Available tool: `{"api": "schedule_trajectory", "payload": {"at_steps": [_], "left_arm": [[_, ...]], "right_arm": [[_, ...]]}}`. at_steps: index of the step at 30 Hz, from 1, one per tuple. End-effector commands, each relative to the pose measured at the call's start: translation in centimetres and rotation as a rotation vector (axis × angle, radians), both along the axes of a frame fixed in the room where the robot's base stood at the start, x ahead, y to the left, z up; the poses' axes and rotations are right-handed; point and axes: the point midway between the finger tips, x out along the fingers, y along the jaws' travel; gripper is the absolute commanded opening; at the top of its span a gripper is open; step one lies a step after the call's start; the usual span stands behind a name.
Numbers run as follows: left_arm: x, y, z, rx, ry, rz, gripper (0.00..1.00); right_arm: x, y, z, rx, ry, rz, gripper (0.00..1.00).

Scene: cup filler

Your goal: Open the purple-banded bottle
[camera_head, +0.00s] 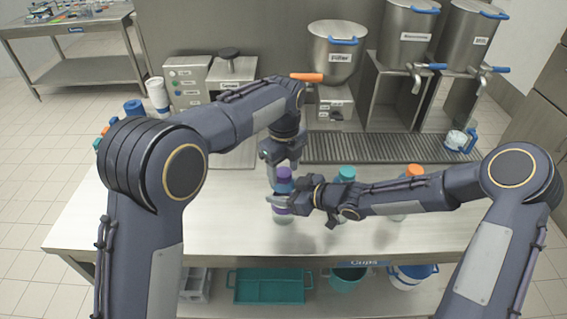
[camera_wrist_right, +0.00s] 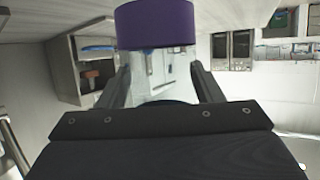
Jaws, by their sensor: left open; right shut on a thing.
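My right gripper (camera_head: 278,201) reaches in from the right and is shut on the bottle's body. In the right wrist view, a purple part of the bottle (camera_wrist_right: 155,27) shows beyond the two fingers, with the clear body between them. My left gripper (camera_head: 273,174) points down from above, open, with its fingers close beside the cap. I cannot tell whether they touch it.
A teal-capped bottle (camera_head: 347,174) and an orange-capped bottle (camera_head: 414,170) stand to the right, partly behind my right arm. The filler pot (camera_head: 337,60) and other steel dispensers stand at the back.

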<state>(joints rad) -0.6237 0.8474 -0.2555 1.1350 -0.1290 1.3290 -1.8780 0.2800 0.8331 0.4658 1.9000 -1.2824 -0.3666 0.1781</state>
Motion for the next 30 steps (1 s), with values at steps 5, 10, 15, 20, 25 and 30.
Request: {"api": "schedule_trajectory", "payload": {"at_steps": [5, 10, 15, 20, 25, 30], "left_arm": [[0.00, 0.00, 0.01, 0.000, 0.000, 0.000, 0.50], [0.01, 0.01, 0.03, 0.000, 0.000, 0.000, 0.28], [0.01, 0.01, 0.04, 0.000, 0.000, 0.000, 0.10], [0.01, 0.00, 0.05, 0.000, 0.000, 0.002, 0.09], [0.01, 0.00, 0.07, -0.001, -0.001, 0.148, 0.09], [0.01, 0.00, 0.11, 0.000, -0.001, 0.552, 0.09]], "right_arm": [[0.00, 0.00, 0.01, 0.000, 0.000, 0.000, 0.00], [0.00, 0.00, 0.01, 0.000, 0.000, 0.000, 0.00], [-0.01, 0.01, 0.01, 0.000, 0.000, 0.000, 0.00], [-0.02, 0.01, 0.01, 0.000, 0.000, 0.000, 0.00], [-0.02, 0.01, 0.01, 0.000, 0.000, 0.001, 0.00], [-0.02, 0.03, 0.01, 0.000, 0.000, 0.001, 0.00]]}}
